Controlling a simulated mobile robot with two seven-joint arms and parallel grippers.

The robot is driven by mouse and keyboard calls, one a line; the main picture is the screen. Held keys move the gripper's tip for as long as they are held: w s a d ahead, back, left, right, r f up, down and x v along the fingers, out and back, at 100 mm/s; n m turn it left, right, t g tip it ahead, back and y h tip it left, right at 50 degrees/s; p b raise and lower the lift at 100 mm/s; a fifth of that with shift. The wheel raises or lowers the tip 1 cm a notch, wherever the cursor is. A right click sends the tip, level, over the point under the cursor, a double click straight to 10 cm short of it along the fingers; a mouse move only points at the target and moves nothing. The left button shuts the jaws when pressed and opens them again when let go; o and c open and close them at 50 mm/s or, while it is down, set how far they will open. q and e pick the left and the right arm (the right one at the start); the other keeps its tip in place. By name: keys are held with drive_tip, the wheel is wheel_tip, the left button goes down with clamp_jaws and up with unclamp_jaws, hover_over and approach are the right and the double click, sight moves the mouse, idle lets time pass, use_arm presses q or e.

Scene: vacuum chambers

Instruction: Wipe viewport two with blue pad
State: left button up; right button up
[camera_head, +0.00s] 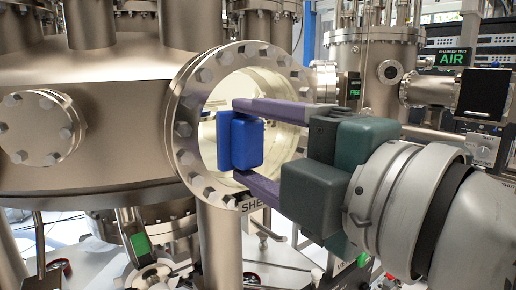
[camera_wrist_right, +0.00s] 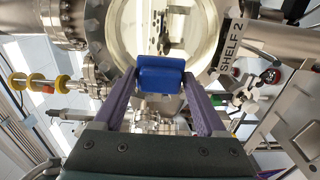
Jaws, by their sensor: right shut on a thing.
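The blue pad (camera_head: 224,140), a flat plate with a blue block on its back, is between the purple fingers of my right gripper (camera_head: 245,143). The gripper is shut on the block, also visible in the right wrist view (camera_wrist_right: 160,74). The pad is in front of a round glass viewport (camera_head: 268,84) with a bolted metal flange. I cannot tell whether the pad touches the glass. In the right wrist view the viewport (camera_wrist_right: 122,28) has a label (camera_wrist_right: 231,46) reading "SHELF 2"; my gripper partly covers that label in the head view. My left gripper is not in view.
The large steel chamber (camera_head: 90,110) fills the left, with a smaller bolted flange (camera_head: 42,127). Pipes and fittings crowd below the viewport.

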drive_tip(key=shift+w+a, duration=0.1)
idle(0.5)
drive_tip(key=shift+x, duration=0.85)
